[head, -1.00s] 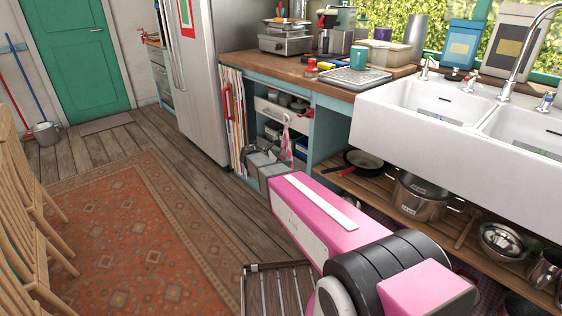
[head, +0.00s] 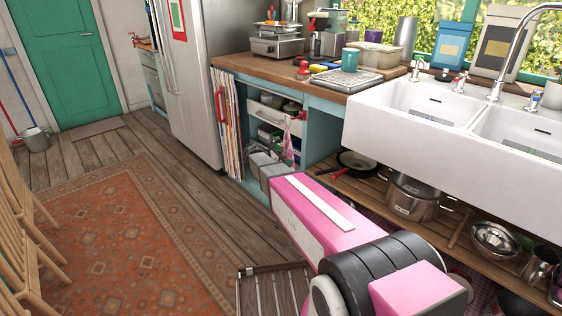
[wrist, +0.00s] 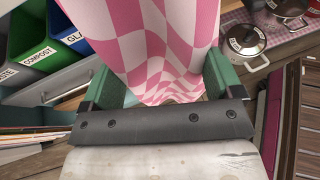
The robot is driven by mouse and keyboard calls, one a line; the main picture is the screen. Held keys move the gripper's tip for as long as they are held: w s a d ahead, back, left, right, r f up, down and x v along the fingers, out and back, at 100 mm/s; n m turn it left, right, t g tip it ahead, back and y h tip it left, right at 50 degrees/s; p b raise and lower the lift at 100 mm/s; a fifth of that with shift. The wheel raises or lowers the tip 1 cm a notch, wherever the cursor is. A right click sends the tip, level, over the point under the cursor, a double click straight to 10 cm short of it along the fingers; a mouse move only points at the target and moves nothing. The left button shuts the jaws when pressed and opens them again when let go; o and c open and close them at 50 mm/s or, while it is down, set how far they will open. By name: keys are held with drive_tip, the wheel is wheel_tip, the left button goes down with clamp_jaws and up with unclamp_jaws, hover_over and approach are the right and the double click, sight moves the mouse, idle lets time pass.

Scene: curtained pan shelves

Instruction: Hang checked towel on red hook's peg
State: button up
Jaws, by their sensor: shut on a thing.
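The pink-and-white checked towel (wrist: 150,40) fills the upper middle of the wrist view. My gripper (wrist: 162,84) is shut on it, with the green fingers on either side of the cloth. In the head view a small part of the towel (head: 288,145) shows as a pink strip in front of the shelves, beyond my arm. A small red piece, which looks like the red hook (head: 302,115), is on the cabinet post just right of the towel's top. Its peg is too small to make out, and I cannot tell whether the towel touches it.
A red handle (head: 221,104) is on the cabinet's left side. A pan (head: 356,162) and a pot (head: 414,197) stand on the low shelf under the white sink (head: 420,135). Labelled bins (wrist: 48,48) show at left in the wrist view. The rug side is open floor.

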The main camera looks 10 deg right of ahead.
drive_tip(key=shift+w+d+f, duration=0.1)
drive_tip(key=shift+w+d, duration=0.35)
drive_tip(key=shift+d, duration=0.2)
drive_tip(key=shift+w+d+f, duration=0.1)
drive_tip(key=shift+w+d, duration=0.3)
drive_tip(key=shift+d, duration=0.25)
drive_tip(key=shift+w+d+f, duration=0.3)
drive_tip(key=shift+d+f, duration=0.15)
drive_tip(key=shift+f, duration=0.15)
drive_tip(key=o, duration=0.8)
drive_tip(key=v, duration=1)
drive_tip(key=shift+a, duration=0.35)
drive_tip(key=shift+s, duration=0.1)
